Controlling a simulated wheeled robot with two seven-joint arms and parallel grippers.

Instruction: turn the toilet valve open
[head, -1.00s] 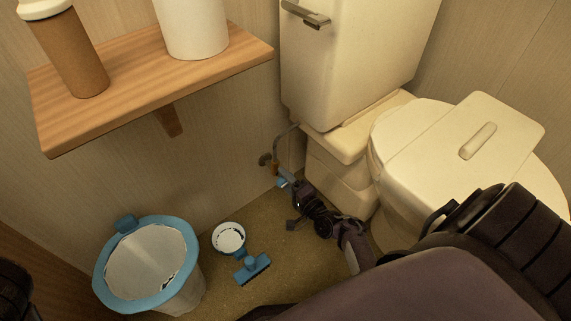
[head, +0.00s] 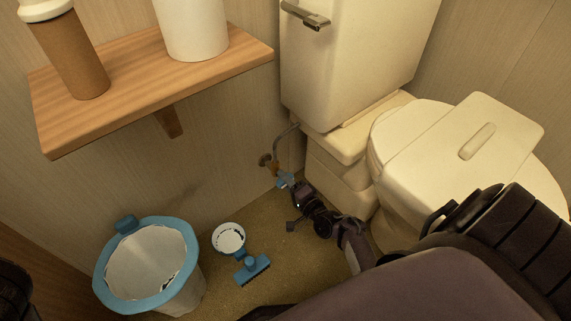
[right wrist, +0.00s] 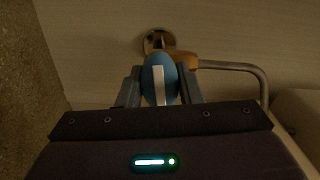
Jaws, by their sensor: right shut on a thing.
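The toilet valve has a blue oval handle (right wrist: 149,88) with a white stripe, seen in the right wrist view. Behind it are a brass valve body (right wrist: 184,60) and a round wall fitting. My right gripper (right wrist: 160,78) is shut on the handle, one finger on each side. In the head view the gripper (head: 288,183) reaches down to the valve, low on the wall beside the toilet. There the valve is small and partly hidden by the fingers. My left gripper does not show.
The toilet (head: 450,150) and its tank (head: 350,60) stand right of the valve. A wooden shelf (head: 120,90) holds two containers.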

